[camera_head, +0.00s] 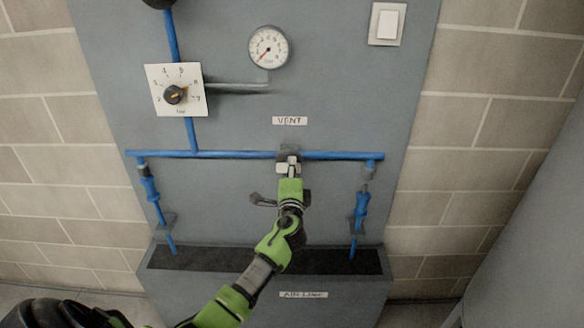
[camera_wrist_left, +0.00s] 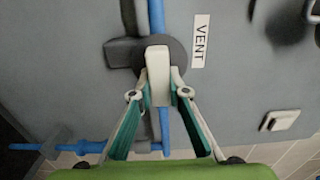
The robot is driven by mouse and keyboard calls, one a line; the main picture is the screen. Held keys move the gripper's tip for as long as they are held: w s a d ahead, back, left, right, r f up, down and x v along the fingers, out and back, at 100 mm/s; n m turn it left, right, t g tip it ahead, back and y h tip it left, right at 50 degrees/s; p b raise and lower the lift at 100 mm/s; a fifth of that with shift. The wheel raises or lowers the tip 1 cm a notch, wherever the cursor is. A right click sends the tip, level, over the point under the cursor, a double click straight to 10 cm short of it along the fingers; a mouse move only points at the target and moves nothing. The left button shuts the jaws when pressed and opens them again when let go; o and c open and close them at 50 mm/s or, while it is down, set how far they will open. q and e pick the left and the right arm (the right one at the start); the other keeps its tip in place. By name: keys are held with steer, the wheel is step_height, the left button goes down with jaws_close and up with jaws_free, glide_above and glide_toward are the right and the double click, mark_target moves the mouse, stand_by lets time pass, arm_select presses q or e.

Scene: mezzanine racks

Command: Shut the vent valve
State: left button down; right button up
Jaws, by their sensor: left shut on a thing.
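The vent valve (camera_head: 289,156) sits on the blue horizontal pipe, just below the VENT label (camera_head: 290,121). In the left wrist view its dark round body (camera_wrist_left: 176,52) is behind a pale lever (camera_wrist_left: 158,78). The lever looks lined up with the blue pipe in that view. My left gripper (camera_head: 290,172) is at the valve from below, shut on the lever, with a finger on each side of it. The gripper (camera_wrist_left: 159,88) hides part of the pipe and the valve in both views. My right gripper is not in view.
A pressure gauge (camera_head: 268,47) is above, its needle at the lower left. A dial knob (camera_head: 174,95) is at upper left and a white switch (camera_head: 387,24) at upper right. Blue hose fittings (camera_head: 361,210) hang either side of my arm, above a dark trough (camera_head: 330,261).

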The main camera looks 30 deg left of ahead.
arm_select(q)
steer(key=shift+f, duration=0.1)
stand_by(0.4)
steer(key=c, duration=1.9)
jaws_free()
steer(key=v, duration=1.2)
steer(key=shift+s, duration=0.1)
